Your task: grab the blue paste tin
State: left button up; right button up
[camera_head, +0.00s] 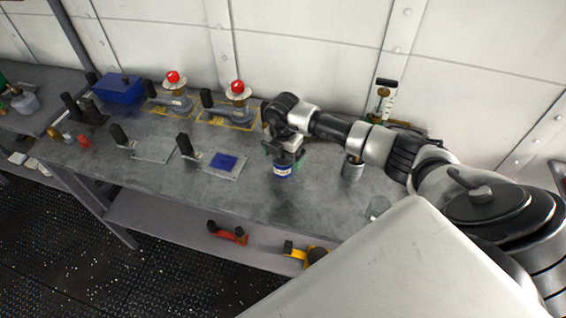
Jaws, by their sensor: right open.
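The blue paste tin (282,171) stands on the grey metal bench. It is a small blue cylinder with a pale label, and its upper part is hidden by my right gripper. My right gripper (284,152) points down directly over the tin, with its open fingers at the tin's top. I cannot tell whether the fingers touch it. My left gripper is not in view.
The bench (225,199) carries a blue box (119,89), two red-topped devices, and two plates with black handles left of the tin. A metal cup (352,169) stands to the right. A lower shelf (165,222) holds red and yellow tools. The wall is behind.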

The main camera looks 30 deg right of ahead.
jog(key=c, duration=1.1)
jog(key=shift+r, duration=0.1)
jog(key=shift+c, duration=0.2)
